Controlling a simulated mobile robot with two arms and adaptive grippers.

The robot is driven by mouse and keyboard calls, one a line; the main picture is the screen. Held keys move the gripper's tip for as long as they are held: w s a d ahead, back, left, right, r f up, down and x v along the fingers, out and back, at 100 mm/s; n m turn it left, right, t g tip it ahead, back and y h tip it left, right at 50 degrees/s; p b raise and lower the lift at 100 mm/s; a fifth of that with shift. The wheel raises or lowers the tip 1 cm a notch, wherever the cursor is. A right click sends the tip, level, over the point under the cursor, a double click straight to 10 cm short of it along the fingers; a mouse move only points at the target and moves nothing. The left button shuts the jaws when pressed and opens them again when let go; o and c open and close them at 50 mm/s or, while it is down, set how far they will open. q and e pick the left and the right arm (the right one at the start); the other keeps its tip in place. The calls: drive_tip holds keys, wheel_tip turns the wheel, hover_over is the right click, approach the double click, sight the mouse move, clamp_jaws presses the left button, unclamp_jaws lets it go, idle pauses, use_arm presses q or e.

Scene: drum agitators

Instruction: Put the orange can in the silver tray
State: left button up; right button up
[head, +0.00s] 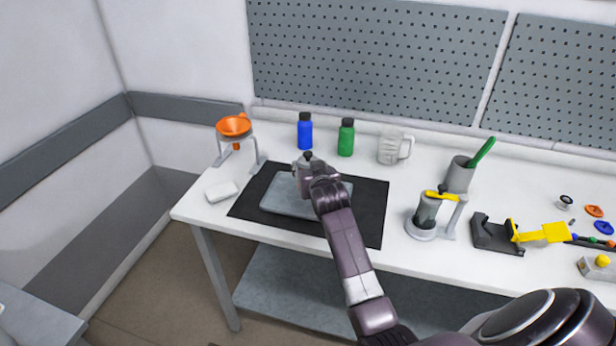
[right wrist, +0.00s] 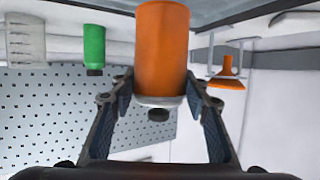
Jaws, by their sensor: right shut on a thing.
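The orange can (right wrist: 162,45) has a pale rim and a black cap, and shows between my right gripper's two fingers in the right wrist view, which is upside down. My right gripper (head: 308,170) is shut on it, over the silver tray (head: 284,199). In the head view the can's orange body is hidden by the gripper. The flat grey silver tray lies on a black mat (head: 371,205); part of it is hidden by my arm. I cannot tell whether the can touches the tray. My left gripper is not in view.
A blue bottle (head: 305,131) and a green bottle (head: 346,138) stand behind the mat, beside a clear jug (head: 390,147). An orange funnel on a stand (head: 233,126) and a white block (head: 221,191) are at left. A grey cup (head: 459,175) and yellow-handled tools are at right.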

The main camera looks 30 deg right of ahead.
wheel_tip(320, 180, down, 3)
drive_tip(key=shift+f, duration=0.9)
drive_tip(key=o, duration=1.3)
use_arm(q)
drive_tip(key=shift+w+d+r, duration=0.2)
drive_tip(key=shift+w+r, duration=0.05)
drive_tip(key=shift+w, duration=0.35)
